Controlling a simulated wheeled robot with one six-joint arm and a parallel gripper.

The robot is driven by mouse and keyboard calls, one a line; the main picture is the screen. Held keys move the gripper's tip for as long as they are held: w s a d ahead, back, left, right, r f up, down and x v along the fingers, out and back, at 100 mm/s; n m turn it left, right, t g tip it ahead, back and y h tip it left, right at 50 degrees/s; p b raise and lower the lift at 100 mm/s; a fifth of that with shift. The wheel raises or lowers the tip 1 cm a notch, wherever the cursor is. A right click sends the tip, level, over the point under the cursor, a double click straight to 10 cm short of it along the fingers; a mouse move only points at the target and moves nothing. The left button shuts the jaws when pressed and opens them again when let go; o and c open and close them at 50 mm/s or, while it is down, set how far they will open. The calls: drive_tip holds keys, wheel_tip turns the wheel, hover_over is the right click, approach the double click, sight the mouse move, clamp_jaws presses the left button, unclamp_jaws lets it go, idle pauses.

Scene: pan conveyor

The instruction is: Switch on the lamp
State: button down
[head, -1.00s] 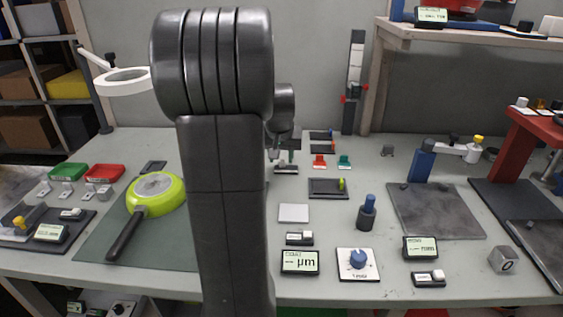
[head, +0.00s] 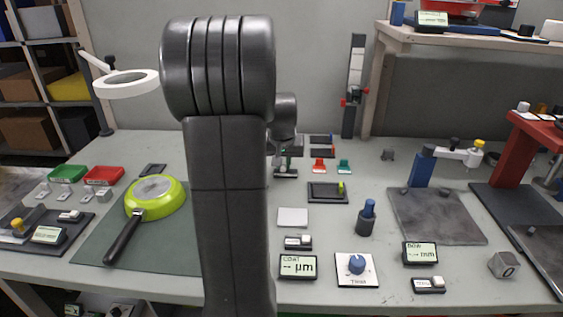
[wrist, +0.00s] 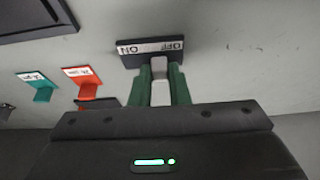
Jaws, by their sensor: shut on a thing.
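The lamp (head: 126,84) is a white ring on a jointed arm at the back left in the head view. I cannot tell whether it is lit. A dark switch plate (wrist: 128,58) with a white ON/OFF label shows upside down in the wrist view, ON at left and OFF at right. Its pale knob (wrist: 160,69) stands near the middle of the label, slightly toward OFF. My gripper (wrist: 160,73) has its green fingers on both sides of the knob and is shut on it. In the head view my gripper (head: 286,163) is small and partly hidden by my arm.
Red (wrist: 84,82) and teal (wrist: 38,86) tags lie beside the switch in the wrist view. A green pan (head: 171,194) lies on a mat at left. A dial (head: 357,265) and displays stand at the front. My arm blocks the middle of the head view.

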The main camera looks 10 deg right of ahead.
drive_tip(key=shift+s+d+p, duration=0.15)
drive_tip(key=shift+s+d, duration=0.05)
drive_tip(key=shift+d, duration=0.35)
drive_tip(key=shift+s+d+p, duration=0.15)
drive_tip(key=shift+d, duration=0.4)
drive_tip(key=c, duration=1.4)
unclamp_jaws()
drive_tip(key=shift+d, duration=0.15)
drive_tip(key=shift+o, duration=0.2)
drive_tip(key=p+v, duration=0.2)
drive_tip(key=v, duration=1.1)
drive_tip(key=shift+s+r, duration=0.2)
drive_tip(key=shift+r, duration=0.1)
